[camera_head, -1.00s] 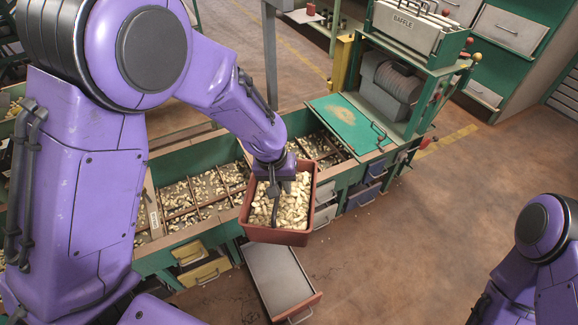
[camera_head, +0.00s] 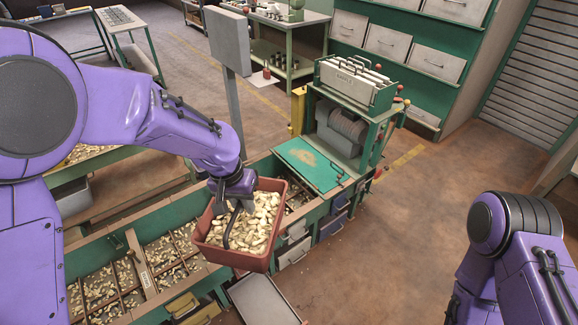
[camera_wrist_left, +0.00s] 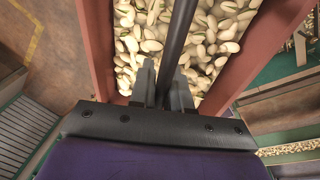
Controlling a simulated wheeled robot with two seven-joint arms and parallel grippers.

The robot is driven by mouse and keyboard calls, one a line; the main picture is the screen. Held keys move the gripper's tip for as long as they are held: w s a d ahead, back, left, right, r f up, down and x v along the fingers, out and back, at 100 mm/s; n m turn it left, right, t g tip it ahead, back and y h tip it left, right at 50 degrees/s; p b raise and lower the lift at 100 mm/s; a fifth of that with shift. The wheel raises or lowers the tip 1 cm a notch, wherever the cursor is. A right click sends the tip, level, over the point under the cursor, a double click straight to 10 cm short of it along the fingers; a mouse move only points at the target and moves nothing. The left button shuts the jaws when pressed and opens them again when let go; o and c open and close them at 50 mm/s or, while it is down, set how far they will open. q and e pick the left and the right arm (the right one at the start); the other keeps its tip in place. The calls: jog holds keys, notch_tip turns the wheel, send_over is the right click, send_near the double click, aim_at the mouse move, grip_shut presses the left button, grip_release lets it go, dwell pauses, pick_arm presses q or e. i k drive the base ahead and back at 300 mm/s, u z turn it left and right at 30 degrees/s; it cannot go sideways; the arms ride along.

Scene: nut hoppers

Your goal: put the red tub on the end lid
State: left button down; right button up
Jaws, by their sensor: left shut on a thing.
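The red tub (camera_head: 232,258) is full of pale nuts and hangs in the air over the front edge of the hopper bench. My left gripper (camera_head: 236,205) is shut on the tub's dark handle bar. In the left wrist view the gripper's fingers (camera_wrist_left: 163,88) close around the dark bar, with nuts and the tub's red walls (camera_wrist_left: 262,45) beyond. The end lid (camera_head: 310,164) is a flat green panel with a tan patch, at the bench's far end, to the right of and beyond the tub. My right arm shows at the lower right; its gripper is out of view.
The green machine with the baffle rack (camera_head: 355,85) stands right behind the lid. A grey post with a panel (camera_head: 228,45) rises behind the bench. Open compartments of nuts (camera_head: 160,250) lie left of the tub. An open drawer (camera_head: 262,300) juts out below it.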

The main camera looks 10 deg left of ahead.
aim_at(305, 158)
jog(key=z, duration=0.05)
jog(key=k, duration=1.5)
jog(key=z, duration=0.9)
jog(key=i, duration=3.35)
jog(key=u, duration=2.15)
jog(key=i, duration=1.25)
jog(key=z, duration=0.25)
